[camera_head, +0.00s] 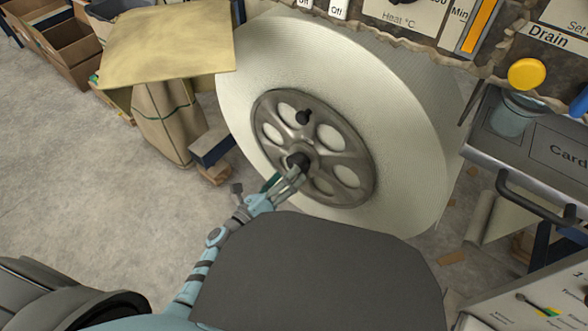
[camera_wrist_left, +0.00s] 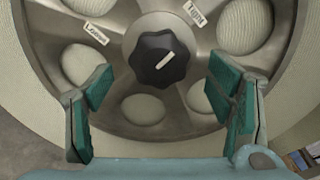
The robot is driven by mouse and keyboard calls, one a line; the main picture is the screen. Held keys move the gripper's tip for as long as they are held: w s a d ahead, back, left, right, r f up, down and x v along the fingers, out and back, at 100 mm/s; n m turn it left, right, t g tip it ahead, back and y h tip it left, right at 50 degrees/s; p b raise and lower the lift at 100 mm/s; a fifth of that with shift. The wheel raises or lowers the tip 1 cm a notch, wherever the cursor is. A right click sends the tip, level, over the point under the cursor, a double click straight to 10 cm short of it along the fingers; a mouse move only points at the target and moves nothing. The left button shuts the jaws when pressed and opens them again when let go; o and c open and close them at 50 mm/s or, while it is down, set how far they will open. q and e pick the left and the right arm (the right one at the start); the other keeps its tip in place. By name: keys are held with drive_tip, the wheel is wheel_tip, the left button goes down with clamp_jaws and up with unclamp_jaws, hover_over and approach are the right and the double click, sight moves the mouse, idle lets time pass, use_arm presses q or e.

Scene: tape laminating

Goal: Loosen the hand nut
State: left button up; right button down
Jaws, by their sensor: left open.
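The hand nut (camera_wrist_left: 159,57) is a black lobed knob with a white line on it, at the centre of a grey metal hub (camera_wrist_left: 189,125). In the head view the hand nut (camera_head: 298,160) sits in the middle of the hub (camera_head: 325,186) on a large white tape roll (camera_head: 400,120). Labels reading "Loosen" (camera_wrist_left: 96,34) and "Tighten" (camera_wrist_left: 195,13) flank it. My left gripper (camera_wrist_left: 161,95) is open, with green finger pads to either side of the nut and apart from it. In the head view my left gripper (camera_head: 292,182) is just below the nut. My right gripper does not show.
A control panel (camera_head: 410,15) is above the roll. A grey cart (camera_head: 530,150) with a handle and a yellow button (camera_head: 527,73) stand at the right. A wrapped brown bundle (camera_head: 165,105) and cardboard boxes (camera_head: 75,50) are at the left.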

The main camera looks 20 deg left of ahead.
use_arm(q)
drive_tip(key=x, duration=0.4)
drive_tip(key=shift+w+b, duration=0.1)
drive_tip(key=shift+b, duration=0.2)
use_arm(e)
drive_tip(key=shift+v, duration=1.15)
use_arm(q)
drive_tip(key=c, duration=1.2)
drive_tip(key=shift+o, duration=0.2)
